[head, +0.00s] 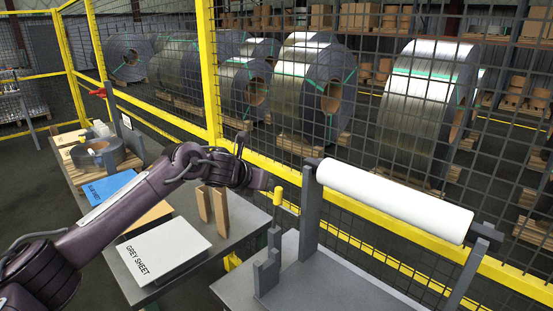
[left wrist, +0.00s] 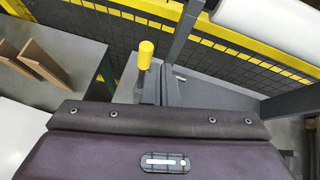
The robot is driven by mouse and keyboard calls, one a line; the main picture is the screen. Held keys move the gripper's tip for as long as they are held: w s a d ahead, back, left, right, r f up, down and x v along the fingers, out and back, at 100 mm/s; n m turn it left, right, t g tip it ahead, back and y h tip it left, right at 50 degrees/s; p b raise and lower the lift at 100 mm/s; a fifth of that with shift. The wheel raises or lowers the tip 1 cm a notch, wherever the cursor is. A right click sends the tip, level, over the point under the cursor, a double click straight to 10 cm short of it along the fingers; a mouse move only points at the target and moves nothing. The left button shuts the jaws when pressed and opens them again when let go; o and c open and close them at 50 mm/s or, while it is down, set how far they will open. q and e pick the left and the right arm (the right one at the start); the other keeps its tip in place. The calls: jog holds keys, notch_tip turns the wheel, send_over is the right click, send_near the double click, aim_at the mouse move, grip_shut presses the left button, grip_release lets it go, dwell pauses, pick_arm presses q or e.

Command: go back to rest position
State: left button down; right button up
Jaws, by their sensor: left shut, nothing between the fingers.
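My left arm comes in from the left in the head view, and its dark purple gripper (head: 262,180) hangs in the air above the grey tables. It is shut and empty. A tool with a yellow handle (head: 278,196) stands upright in a grey holder (head: 267,272) just right of the gripper and apart from it. The yellow handle also shows in the left wrist view (left wrist: 146,52), beyond the dark gripper body that fills the lower part. The fingertips are hard to make out. My right gripper is not in view.
A white roll (head: 395,200) lies across a grey stand at right. A grey sheet stack (head: 165,250), a blue sheet stack (head: 108,187) and brown upright boards (head: 212,208) lie at left. A yellow-framed mesh fence (head: 209,70) stands behind, with steel coils beyond it.

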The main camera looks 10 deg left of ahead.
pick_arm(q)
jog(key=s+d+f+n, duration=1.1)
jog(key=s+f+n, duration=0.2)
jog(key=s+n, duration=0.15)
jog(key=s+a+f+n+g+y, duration=0.25)
jog(key=s+a+n, duration=0.35)
jog(key=s+n, duration=0.3)
jog(key=s+a+f+n+g+y, duration=0.1)
jog(key=s+a+f+n+g, duration=0.15)
jog(key=s+a+n, duration=0.6)
jog(key=s+a+f+n+g+y, duration=0.1)
jog(key=s+a+f+n+y, duration=0.1)
jog(key=s+a+f+n, duration=0.65)
jog(key=s+d+f+m+g+b, duration=0.1)
jog(key=s+d+f, duration=0.15)
jog(key=f, duration=1.15)
jog(key=s+d+f+m+g, duration=0.1)
jog(key=s+f, duration=0.2)
jog(key=f, duration=1)
jog(key=s+a+f, duration=0.1)
jog(key=s+f, duration=0.8)
jog(key=s+a+f+b, duration=0.1)
jog(key=s+a+f, duration=0.1)
jog(key=s+f, duration=0.7)
jog(key=shift+s+a+f+g, duration=0.2)
jog(key=shift+s+a+g, duration=0.05)
jog(key=shift+s+g, duration=0.2)
